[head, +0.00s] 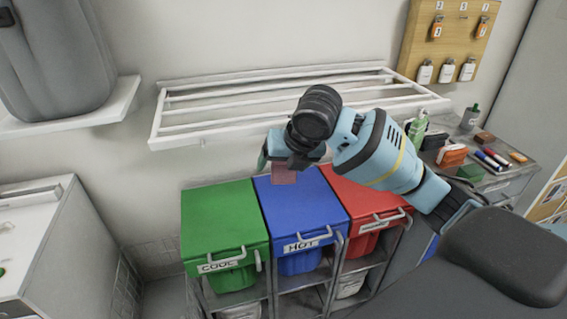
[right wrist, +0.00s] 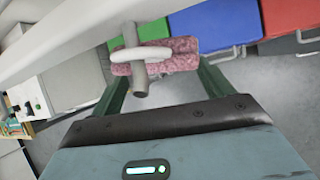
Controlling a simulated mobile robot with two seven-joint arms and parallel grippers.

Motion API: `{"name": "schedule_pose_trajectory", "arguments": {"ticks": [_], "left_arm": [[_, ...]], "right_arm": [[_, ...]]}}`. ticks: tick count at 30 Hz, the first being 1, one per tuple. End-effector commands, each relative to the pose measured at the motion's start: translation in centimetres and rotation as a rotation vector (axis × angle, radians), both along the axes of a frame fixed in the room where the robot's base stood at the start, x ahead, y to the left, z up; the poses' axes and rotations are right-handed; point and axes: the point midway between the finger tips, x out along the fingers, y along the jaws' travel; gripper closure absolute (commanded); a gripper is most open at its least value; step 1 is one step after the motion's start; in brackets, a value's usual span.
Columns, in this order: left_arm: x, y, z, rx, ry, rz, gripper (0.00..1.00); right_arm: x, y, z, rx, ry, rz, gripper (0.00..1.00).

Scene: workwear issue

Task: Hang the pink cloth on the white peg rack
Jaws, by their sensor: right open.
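The pink cloth (right wrist: 184,55) shows folded between the fingertips of my right gripper (right wrist: 160,70) in the right wrist view. A grey peg (right wrist: 141,85) and a pale loop (right wrist: 126,55) lie across the cloth; the loop seems to pass around the peg. In the head view a small part of the cloth (head: 284,175) shows below my right gripper (head: 282,161). The gripper is open, its fingers on either side of the cloth. The white peg rack (head: 178,138) is on the wall behind it; its bar (right wrist: 60,45) also crosses the wrist view. My left gripper is not in view.
Green (head: 222,215), blue (head: 296,205) and red (head: 358,196) lidded bins stand below the rack. A cluttered side table (head: 493,180) is at the right. A white shelf (head: 75,117) with a grey bag is at the left. A wooden tag board (head: 462,45) hangs upper right.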

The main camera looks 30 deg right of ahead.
Motion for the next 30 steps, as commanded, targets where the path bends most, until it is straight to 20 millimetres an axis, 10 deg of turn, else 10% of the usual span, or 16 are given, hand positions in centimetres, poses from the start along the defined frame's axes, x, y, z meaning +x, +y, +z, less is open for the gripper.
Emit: {"name": "schedule_pose_trajectory", "arguments": {"ticks": [15, 30], "left_arm": [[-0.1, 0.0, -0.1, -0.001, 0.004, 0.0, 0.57], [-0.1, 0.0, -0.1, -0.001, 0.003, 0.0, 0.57]], "right_arm": [[-3.5, -0.3, 6.0, 0.001, -0.004, 0.0, 0.21], [-3.9, -0.3, 6.5, 0.002, -0.001, -0.002, 0.21]]}}
